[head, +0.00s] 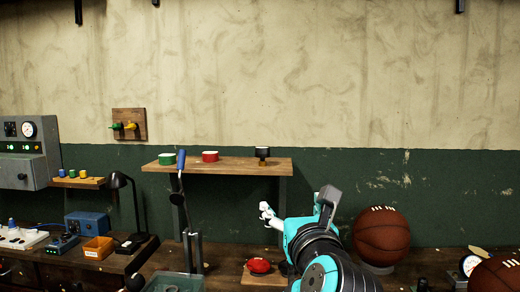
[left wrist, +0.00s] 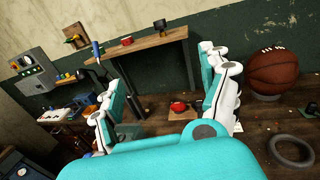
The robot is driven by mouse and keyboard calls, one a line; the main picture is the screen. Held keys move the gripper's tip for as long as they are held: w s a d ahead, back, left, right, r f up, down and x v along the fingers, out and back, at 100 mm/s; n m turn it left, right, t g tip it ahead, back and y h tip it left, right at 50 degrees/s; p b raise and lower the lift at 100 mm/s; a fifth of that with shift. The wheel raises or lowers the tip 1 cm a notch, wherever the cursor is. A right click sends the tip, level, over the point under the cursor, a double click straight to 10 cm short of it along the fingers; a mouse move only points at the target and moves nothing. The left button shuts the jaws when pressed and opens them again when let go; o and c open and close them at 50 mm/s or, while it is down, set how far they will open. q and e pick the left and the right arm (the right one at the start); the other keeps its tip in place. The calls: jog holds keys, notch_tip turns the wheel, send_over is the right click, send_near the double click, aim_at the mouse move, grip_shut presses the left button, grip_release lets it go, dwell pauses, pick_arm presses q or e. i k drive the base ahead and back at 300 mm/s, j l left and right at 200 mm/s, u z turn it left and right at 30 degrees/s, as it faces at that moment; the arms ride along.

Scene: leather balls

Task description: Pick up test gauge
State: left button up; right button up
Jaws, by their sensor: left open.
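A small round gauge (head: 469,264) with a white dial stands at the right of the bench in the head view, between two basketballs. I take it for the test gauge. My left gripper (head: 298,207) is raised over the bench, to the left of the gauge and well apart from it. In the left wrist view the left gripper (left wrist: 162,106) has its fingers spread wide with nothing between them. A small dark object at that view's right edge is too cut off to identify. My right gripper is not in view.
A basketball (head: 381,236) rests right of my arm; another (head: 496,273) is cut off at the right edge. A raised shelf (head: 228,171) stands behind. A dark ring (left wrist: 291,151) lies at the right in the wrist view.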

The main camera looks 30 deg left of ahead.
aim_at(262, 152)
jog(key=i+j, duration=0.85)
jog(key=j, duration=0.1)
